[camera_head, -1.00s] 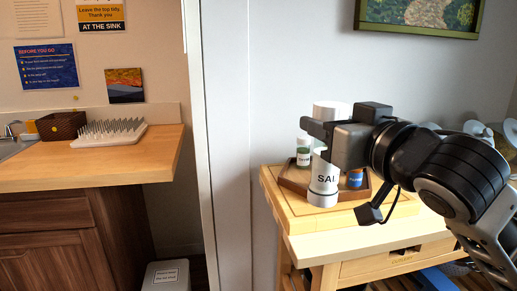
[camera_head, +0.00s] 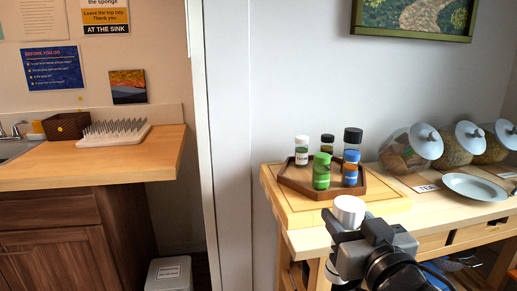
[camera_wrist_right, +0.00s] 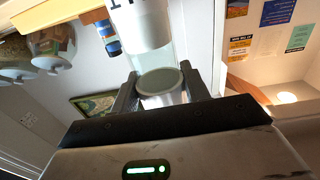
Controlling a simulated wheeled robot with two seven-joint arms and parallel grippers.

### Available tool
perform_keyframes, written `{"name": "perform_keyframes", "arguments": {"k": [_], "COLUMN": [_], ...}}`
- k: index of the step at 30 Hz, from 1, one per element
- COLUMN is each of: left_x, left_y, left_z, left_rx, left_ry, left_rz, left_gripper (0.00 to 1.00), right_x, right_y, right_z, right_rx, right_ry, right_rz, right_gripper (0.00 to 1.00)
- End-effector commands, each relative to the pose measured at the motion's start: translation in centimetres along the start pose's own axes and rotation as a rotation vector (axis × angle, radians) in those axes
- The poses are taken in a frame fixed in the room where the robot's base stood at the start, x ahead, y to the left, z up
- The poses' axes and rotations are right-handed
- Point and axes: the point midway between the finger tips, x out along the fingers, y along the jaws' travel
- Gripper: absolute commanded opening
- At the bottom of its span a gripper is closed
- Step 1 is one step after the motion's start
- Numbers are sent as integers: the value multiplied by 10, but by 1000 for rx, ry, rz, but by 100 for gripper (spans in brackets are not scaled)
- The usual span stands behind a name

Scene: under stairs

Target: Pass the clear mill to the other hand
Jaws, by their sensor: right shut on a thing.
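My right gripper (camera_head: 352,229) is low in front of the side table in the head view. It is shut on the clear mill, whose white cap (camera_head: 349,210) stands up above the fingers. In the right wrist view, the fingers (camera_wrist_right: 160,84) close around the cap end of the mill. The mill's white lettered label (camera_wrist_right: 140,22) and a clear glass section show beyond them. The mill's body is hidden behind the gripper in the head view. My left gripper is not in view.
A hexagonal wooden tray (camera_head: 309,188) with several small jars sits on a pale board (camera_head: 378,205) on the side table. Large glass jars (camera_head: 408,148) and a plate (camera_head: 474,187) are to the right. A counter (camera_head: 160,157) stands at left, beyond a wall edge.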

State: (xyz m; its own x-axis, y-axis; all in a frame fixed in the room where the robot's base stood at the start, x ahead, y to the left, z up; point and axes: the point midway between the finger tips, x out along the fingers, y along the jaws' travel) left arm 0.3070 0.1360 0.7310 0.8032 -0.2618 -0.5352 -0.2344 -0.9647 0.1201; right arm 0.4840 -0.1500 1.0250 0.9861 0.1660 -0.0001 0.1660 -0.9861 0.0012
Motion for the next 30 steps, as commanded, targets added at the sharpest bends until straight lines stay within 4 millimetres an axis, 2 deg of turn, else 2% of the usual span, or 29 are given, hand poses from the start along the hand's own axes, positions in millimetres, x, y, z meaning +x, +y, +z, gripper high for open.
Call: {"name": "perform_keyframes", "arguments": {"k": [1, 6, 12, 15, 23, 30], "left_x": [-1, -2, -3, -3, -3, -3], "left_y": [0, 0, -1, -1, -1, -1], "left_z": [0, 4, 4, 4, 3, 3], "left_rx": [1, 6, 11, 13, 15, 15], "left_ry": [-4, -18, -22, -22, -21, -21], "left_rz": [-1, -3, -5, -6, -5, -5], "left_gripper": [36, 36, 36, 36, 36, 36], "right_x": [-9, -40, -75, -87, -97, -94], "right_y": [3, 15, 22, 23, 23, 12], "right_z": [17, 62, 101, 112, 121, 110], "right_rx": [8, 8, 7, 4, 1, -3], "right_ry": [-11, -10, -7, -3, 3, 10], "right_rz": [24, 102, 155, 165, 167, 100], "right_gripper": [2, 2, 2, 2, 2, 2]}}
